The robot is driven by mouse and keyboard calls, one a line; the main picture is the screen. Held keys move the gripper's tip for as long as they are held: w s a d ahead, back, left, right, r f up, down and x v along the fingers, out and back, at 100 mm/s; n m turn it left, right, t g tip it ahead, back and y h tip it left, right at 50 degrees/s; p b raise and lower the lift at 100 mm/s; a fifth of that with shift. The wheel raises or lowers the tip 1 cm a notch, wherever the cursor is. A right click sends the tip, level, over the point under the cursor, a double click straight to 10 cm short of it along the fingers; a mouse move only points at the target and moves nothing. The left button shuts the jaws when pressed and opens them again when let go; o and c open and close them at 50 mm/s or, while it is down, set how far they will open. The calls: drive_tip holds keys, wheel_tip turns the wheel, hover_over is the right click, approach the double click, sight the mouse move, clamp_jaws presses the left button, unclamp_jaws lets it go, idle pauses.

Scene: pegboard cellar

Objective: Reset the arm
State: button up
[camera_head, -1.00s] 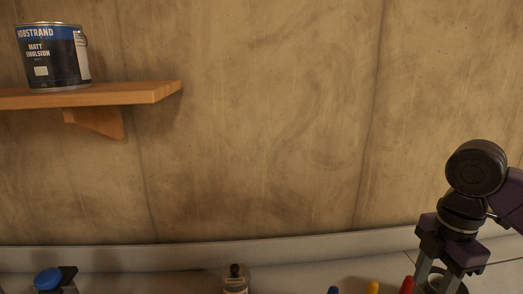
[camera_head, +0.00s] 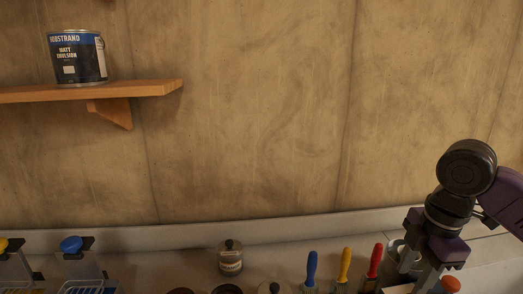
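My arm comes in from the right edge, black and purple, bent at a round black joint. My gripper (camera_head: 408,287) points down at the lower right, over the bench by the back wall. Its two grey fingers stand apart, but their tips run into the bottom edge of the picture. A roundish metal-looking thing shows behind the left finger, partly hidden. I cannot tell whether anything is between the fingertips.
Blue (camera_head: 311,268), yellow (camera_head: 345,265) and red (camera_head: 375,261) handles stand left of my gripper. A lidded jar (camera_head: 230,258) is at the middle, clear-fronted bins (camera_head: 80,268) at left. A paint can (camera_head: 78,58) sits on a wooden shelf (camera_head: 130,89).

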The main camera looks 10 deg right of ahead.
drive_tip(key=w+a+r+m+t+y, duration=0.4)
drive_tip(key=w+a+r+t, duration=0.45)
drive_tip(key=w, duration=0.35)
drive_tip(key=a+r+m+t+y, duration=0.2)
drive_tip(key=a+r+m+t, duration=0.45)
drive_tip(key=t, duration=0.25)
drive_tip(key=s+f+m+g+h, duration=0.1)
drive_tip(key=s+f+m+h, duration=0.1)
drive_tip(key=s+f, duration=0.7)
drive_tip(key=s+f+m+g+h, duration=0.1)
drive_tip(key=s+f, duration=0.7)
drive_tip(key=s, duration=1.3)
drive_tip(key=s+f+m+g+h, duration=0.1)
drive_tip(key=s+f+m+h, duration=0.2)
drive_tip(key=s+f, duration=0.6)
drive_tip(key=s, duration=0.7)
drive_tip(key=shift+f+g, duration=0.35)
